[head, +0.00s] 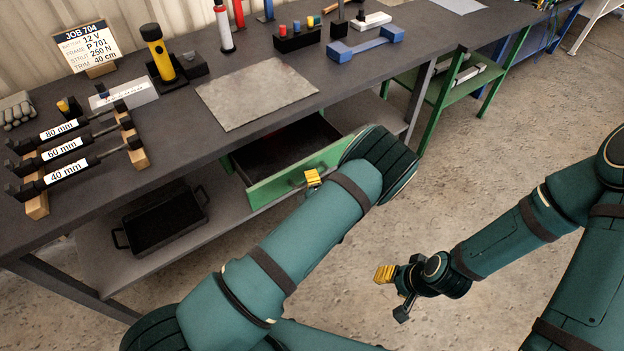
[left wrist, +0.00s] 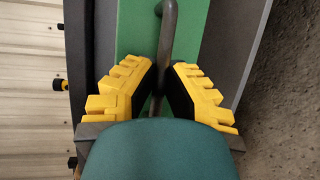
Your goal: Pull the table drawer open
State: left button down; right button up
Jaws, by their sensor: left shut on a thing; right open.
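The table drawer (head: 262,188) has a green front and stands partly open under the dark workbench, with its dark inside showing. Its grey bar handle (left wrist: 168,45) runs between the yellow fingers of my left gripper (left wrist: 160,92) in the left wrist view. My left gripper is shut on the handle. In the head view my left arm hides most of this gripper, and one yellow finger (head: 313,177) shows at the drawer front. My right gripper (head: 393,291) is open and empty above the floor, away from the drawer.
The workbench top (head: 330,97) holds a grey mat (head: 257,92), labelled struts on wooden racks, a yellow torch (head: 158,52) and a blue part (head: 366,43). A black tray (head: 165,222) sits on the lower shelf, left of the drawer. The floor (head: 470,170) at right is clear.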

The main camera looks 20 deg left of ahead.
pick_arm(q)
jog(key=shift+d, duration=0.1)
jog(key=s+d, duration=0.1)
jog(key=d, duration=0.1)
jog(key=s+d+p, duration=0.1)
jog(key=s+d, duration=0.1)
jog(key=shift+s+d, duration=0.2)
jog(key=shift+s, duration=0.05)
jog(key=c, duration=1)
grip_release()
jog(key=v, duration=1.2)
jog(key=shift+a, duration=0.1)
